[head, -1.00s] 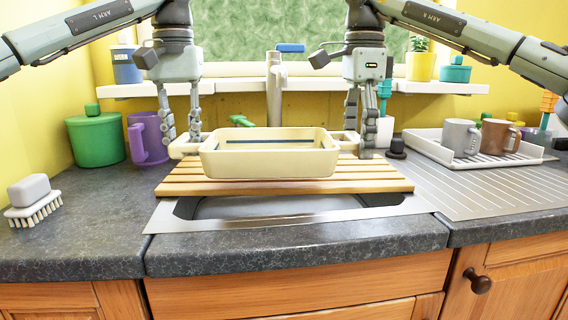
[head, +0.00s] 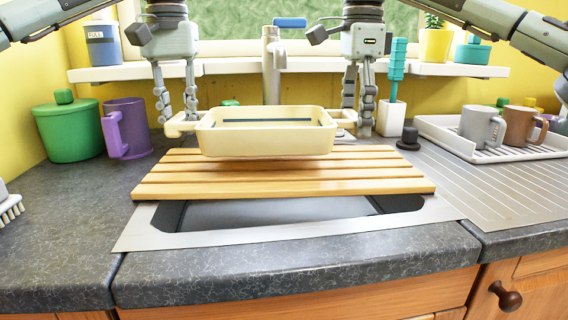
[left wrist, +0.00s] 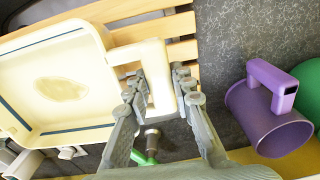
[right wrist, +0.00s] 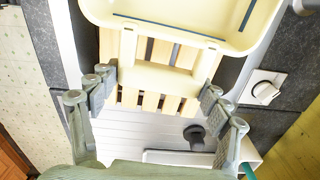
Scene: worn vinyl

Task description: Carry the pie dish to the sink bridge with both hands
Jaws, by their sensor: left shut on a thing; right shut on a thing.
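The pie dish (head: 265,144) is a cream rectangular dish with a blue line inside and a handle at each end. It is level above the back part of the sink bridge (head: 280,187), a slatted wooden board across the sink, and looks raised off it. My left gripper (head: 178,115) is shut on its left handle, which also shows between the fingers in the left wrist view (left wrist: 160,75). My right gripper (head: 356,118) is shut on the right handle; the right wrist view shows that handle (right wrist: 160,78) between the fingers. The dish looks empty apart from a brownish patch on its bottom.
The sink (head: 270,213) opens in front of the board. A purple mug (head: 126,130) and green canister (head: 70,132) stand left. A white holder with a teal brush (head: 390,117), black stopper (head: 408,138) and mug rack (head: 480,150) are right. The tap (head: 271,65) stands behind.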

